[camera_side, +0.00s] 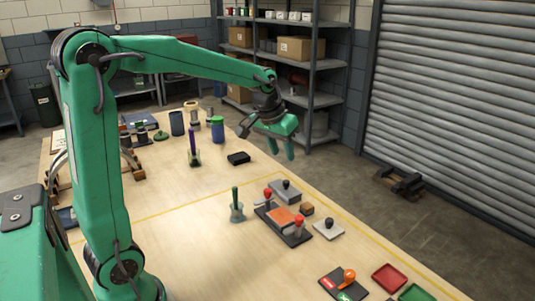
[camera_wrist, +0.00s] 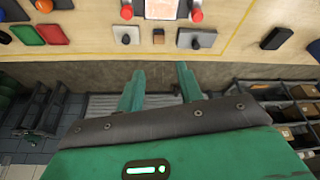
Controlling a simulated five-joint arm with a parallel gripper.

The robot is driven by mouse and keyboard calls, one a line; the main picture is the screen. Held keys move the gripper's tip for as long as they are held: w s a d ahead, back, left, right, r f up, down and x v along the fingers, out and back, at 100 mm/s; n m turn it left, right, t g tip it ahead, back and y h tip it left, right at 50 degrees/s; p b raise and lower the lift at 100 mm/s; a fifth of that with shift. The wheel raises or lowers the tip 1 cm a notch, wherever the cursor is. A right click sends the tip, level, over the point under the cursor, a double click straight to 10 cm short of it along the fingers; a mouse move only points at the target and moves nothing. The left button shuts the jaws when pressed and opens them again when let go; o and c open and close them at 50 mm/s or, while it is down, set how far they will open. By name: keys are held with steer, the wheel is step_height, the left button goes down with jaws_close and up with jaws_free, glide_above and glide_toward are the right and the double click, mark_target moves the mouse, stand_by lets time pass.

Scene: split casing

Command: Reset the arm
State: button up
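My gripper (camera_side: 282,150) hangs in the air beyond the table's far right edge, high above the floor, with its fingers pointing down. In the wrist view my gripper's two green fingers (camera_wrist: 161,78) are spread apart with nothing between them. The fixture (camera_side: 283,224) is a dark plate with an orange part (camera_side: 282,217) and red knobs, standing on the table (camera_side: 190,240) well below and apart from my gripper.
Grey blocks with black knobs (camera_side: 328,229) and a small brown block (camera_side: 307,208) lie beside the fixture. A green-handled tool stands in a grey cup (camera_side: 237,211). Red (camera_side: 389,278) and green trays sit near the front. A black object (camera_side: 238,158) lies near the far edge.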

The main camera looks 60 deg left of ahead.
steer(key=s+d+m, duration=0.1)
steer(key=s+d, duration=0.3)
steer(key=s, duration=0.6)
steer(key=s+d+m+t, duration=0.1)
steer(key=s+d, duration=0.4)
steer(key=s, duration=0.5)
steer(key=shift+s+m+t+h, duration=0.3)
steer(key=shift+s+m+h, duration=0.1)
steer(key=shift+m, duration=0.2)
steer(key=shift+d+r, duration=0.1)
